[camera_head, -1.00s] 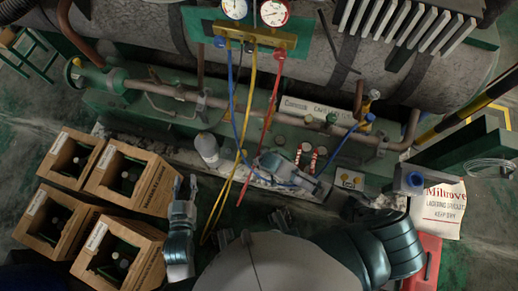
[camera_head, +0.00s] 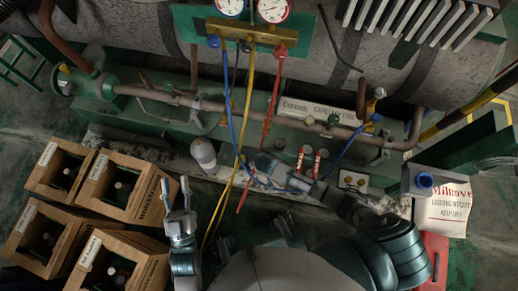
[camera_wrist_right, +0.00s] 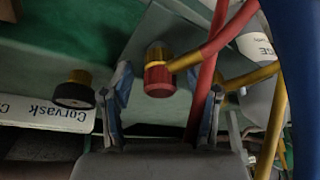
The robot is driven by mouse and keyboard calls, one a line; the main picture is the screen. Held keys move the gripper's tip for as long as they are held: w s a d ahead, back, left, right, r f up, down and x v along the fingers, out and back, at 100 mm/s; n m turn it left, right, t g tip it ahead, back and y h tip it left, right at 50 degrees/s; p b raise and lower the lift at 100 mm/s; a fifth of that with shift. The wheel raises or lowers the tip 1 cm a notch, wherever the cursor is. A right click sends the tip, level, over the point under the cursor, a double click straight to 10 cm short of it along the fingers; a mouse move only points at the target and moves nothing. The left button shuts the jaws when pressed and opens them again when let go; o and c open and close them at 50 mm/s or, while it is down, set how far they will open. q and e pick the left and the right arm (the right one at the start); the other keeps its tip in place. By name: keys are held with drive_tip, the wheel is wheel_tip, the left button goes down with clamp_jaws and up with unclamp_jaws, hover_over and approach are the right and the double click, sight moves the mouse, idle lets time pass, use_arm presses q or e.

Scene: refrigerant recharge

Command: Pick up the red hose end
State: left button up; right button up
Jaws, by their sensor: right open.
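The red hose (camera_head: 267,125) hangs from the right port of the gauge manifold (camera_head: 250,33). In the right wrist view, the red hose end (camera_wrist_right: 158,78), a red knurled collar with a brass fitting, lies between and just beyond the fingertips of my right gripper (camera_wrist_right: 168,84). That gripper is open, with a finger on each side, and does not grip it. In the head view, my right gripper (camera_head: 254,176) is beside the lower hoses and partly hidden among them.
A yellow hose (camera_head: 247,110) and a blue hose (camera_head: 228,90) hang close to the red one. A white bottle (camera_head: 203,153) stands left of them.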

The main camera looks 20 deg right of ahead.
clamp_jaws()
drive_tip(key=shift+r, duration=0.15)
